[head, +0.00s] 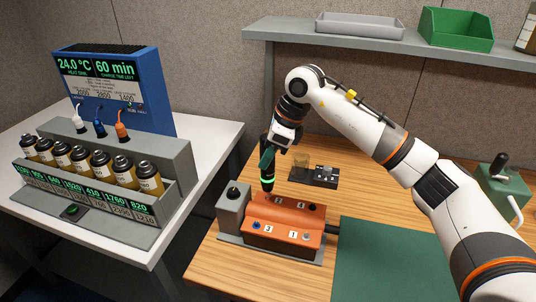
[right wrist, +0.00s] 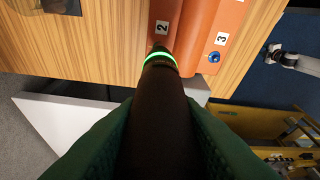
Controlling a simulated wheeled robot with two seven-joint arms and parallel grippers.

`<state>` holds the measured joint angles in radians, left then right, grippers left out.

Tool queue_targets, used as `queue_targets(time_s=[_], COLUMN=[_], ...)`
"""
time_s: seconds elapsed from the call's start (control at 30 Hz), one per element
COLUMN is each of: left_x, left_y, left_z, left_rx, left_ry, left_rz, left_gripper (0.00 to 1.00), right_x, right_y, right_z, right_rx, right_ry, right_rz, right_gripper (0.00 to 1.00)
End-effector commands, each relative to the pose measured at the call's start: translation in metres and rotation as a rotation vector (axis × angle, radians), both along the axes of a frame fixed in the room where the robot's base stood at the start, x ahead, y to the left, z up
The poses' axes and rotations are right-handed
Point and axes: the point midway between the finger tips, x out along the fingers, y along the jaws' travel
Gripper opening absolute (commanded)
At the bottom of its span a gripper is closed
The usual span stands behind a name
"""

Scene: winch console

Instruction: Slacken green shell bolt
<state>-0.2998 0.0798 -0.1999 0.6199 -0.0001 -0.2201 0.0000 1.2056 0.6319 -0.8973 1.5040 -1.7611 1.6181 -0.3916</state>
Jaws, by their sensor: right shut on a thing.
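The orange shell (head: 283,222) sits on a grey base on the wooden table, with numbered corner labels. My right gripper (head: 268,158) is shut on a dark, upright driver tool (head: 268,180) with a glowing green ring. The tool's tip is at the shell's back left corner, beside label 2; it also shows in the right wrist view (right wrist: 160,60). The bolt there is hidden behind the tool, so I cannot see a green bolt or tell whether the tip touches it. A blue bolt (head: 256,226) is by label 3, which the right wrist view also shows (right wrist: 214,57). My left gripper is out of view.
A grey block (head: 234,205) with a black knob adjoins the shell's left. A small dark tray (head: 314,177) lies behind it. A green mat (head: 390,265) is clear at right. A bottle rack (head: 105,188) stands on the left table. A shelf (head: 400,43) is above.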

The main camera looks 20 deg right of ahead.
Motion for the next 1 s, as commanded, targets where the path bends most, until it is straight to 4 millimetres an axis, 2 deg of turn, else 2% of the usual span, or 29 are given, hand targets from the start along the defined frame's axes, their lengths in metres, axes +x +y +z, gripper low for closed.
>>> queue_targets(time_s=[0.17, 0.8, 1.0], left_x=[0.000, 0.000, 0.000], left_y=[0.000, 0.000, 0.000], left_z=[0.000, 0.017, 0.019], left_rx=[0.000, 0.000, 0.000], left_ry=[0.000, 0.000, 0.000], left_rz=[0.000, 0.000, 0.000], left_gripper=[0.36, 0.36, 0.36], right_x=[-0.001, 0.000, 0.000], right_y=[0.000, 0.000, 0.000], right_z=[-0.001, 0.033, 0.038], right_rx=[-0.003, 0.001, 0.001], right_ry=[0.006, -0.001, -0.001], right_rz=[0.000, -0.001, -0.001], right_gripper=[0.00, 0.00, 0.00])
